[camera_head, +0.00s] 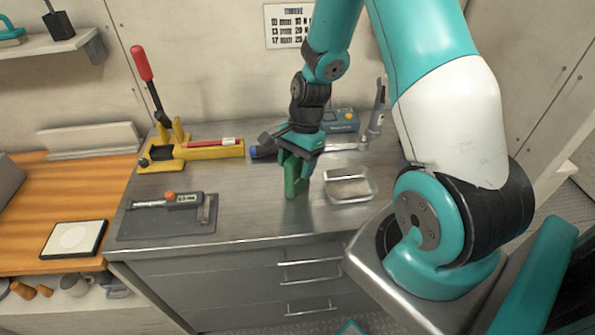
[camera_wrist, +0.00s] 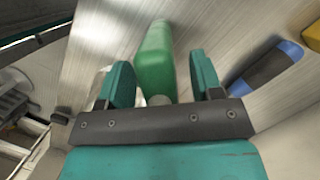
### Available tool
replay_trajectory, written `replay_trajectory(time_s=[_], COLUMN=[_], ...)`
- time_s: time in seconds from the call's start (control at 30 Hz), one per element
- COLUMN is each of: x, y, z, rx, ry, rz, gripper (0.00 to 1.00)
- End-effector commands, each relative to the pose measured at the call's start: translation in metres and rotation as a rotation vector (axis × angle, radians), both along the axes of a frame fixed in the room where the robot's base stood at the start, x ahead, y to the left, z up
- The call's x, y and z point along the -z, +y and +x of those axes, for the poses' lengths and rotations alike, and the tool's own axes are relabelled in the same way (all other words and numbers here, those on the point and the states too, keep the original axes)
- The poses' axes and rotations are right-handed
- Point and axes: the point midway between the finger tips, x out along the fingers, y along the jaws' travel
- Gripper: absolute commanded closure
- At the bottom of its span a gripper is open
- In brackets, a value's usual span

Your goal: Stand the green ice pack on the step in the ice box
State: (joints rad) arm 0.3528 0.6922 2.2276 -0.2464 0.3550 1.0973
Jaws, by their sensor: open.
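The green ice pack (camera_head: 291,186) stands on the grey metal worktop, left of a small metal tray. In the wrist view the green pack (camera_wrist: 155,62) lies between my open fingers, with a visible gap to the right finger and little or none to the left. My gripper (camera_head: 294,163) points down over the pack, and its teal fingers also show in the wrist view (camera_wrist: 160,75). The gripper partly hides the pack in the head view. I cannot make out an ice box or its step in either view.
The shallow metal tray (camera_head: 350,187) sits close right of the pack. A yellow tool with a red-handled lever (camera_head: 190,153) and a blue-ended tool (camera_wrist: 265,68) lie nearby. A grey mat (camera_head: 166,223) with a gauge is at left. The worktop's front middle is clear.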

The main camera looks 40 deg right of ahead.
Motion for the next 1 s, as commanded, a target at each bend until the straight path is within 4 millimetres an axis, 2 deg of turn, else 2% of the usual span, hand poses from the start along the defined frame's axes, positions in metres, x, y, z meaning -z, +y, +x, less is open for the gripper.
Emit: replay_trajectory(time_s=[0.1, 0.37, 0.77, 0.87, 1.0], x=[0.000, 0.000, -0.008, -0.020, -0.052], y=[0.000, 0.000, 0.000, -0.001, -0.001], z=[0.000, 0.000, 0.001, 0.002, 0.002], rx=[0.000, 0.000, 0.000, 0.001, 0.000], ry=[0.000, 0.000, -0.004, -0.007, -0.011], rz=[0.000, 0.000, -0.001, -0.002, -0.004], gripper=[0.40, 1.00, 1.00, 1.00, 1.00])
